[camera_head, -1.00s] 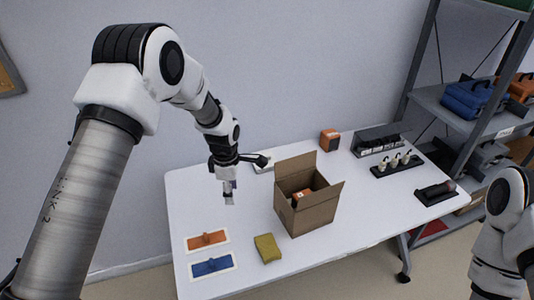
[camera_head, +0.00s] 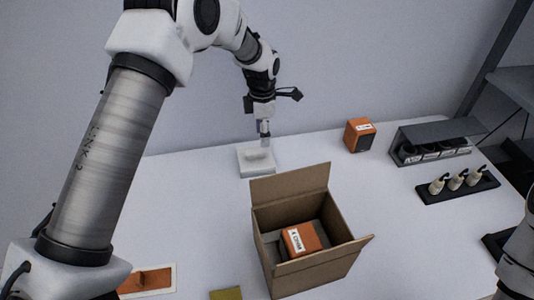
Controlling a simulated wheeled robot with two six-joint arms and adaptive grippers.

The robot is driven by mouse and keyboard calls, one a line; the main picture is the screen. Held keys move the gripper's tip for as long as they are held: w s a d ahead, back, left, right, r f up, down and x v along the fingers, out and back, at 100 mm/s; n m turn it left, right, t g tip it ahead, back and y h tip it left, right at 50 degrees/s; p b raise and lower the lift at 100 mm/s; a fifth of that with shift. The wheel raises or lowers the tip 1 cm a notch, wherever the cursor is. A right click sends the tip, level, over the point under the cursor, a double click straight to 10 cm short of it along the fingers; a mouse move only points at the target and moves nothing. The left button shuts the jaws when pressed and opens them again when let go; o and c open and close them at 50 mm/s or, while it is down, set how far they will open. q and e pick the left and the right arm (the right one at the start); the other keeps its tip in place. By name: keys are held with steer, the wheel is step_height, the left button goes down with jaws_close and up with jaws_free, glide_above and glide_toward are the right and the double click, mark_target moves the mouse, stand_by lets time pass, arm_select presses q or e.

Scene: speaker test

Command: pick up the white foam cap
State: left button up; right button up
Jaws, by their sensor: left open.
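The white foam cap (camera_head: 243,169) lies on the table at the back, behind the cardboard box. It is a flat white block with a raised part on top. My left gripper (camera_head: 264,140) points down just above the cap's raised part. It is open, with nothing seen between its fingers; I cannot tell whether the fingertips touch the cap. My right arm shows only at the right edge, and its gripper is out of view.
The open cardboard box (camera_head: 318,276) holds an orange speaker (camera_head: 302,239). Another orange speaker (camera_head: 360,135), a grey rack (camera_head: 435,140) and a black holder with pale bottles (camera_head: 458,187) stand to the right. An orange mat (camera_head: 150,280) and a yellow-green cloth (camera_head: 227,294) lie at the front.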

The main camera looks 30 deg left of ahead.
mark_target(259, 151)
arm_select(q)
steer(key=s, duration=0.2)
steer(key=shift+s+f, duration=0.25)
steer(key=shift+s, duration=0.1)
steer(key=shift+s+a+f+p, duration=0.1)
steer(key=shift+f+p, duration=0.05)
steer(key=shift+f, duration=0.2)
steer(key=shift+s+a+f+p, duration=0.1)
steer(key=shift+f+p, duration=0.05)
steer(key=shift+f, duration=0.2)
steer(key=f, duration=0.2)
steer(key=w+f, duration=0.1)
steer(key=shift+w+f, duration=0.15)
steer(key=shift+f, duration=0.25)
steer(key=shift+r, duration=0.2)
steer(key=shift+s+r, duration=0.1)
steer(key=shift+s, duration=0.15)
steer(key=shift+c, duration=1)
steer(key=shift+w, duration=0.1)
steer(key=c, duration=0.7)
arm_select(e)
steer(key=shift+s+r, duration=0.65)
steer(key=shift+s, duration=0.35)
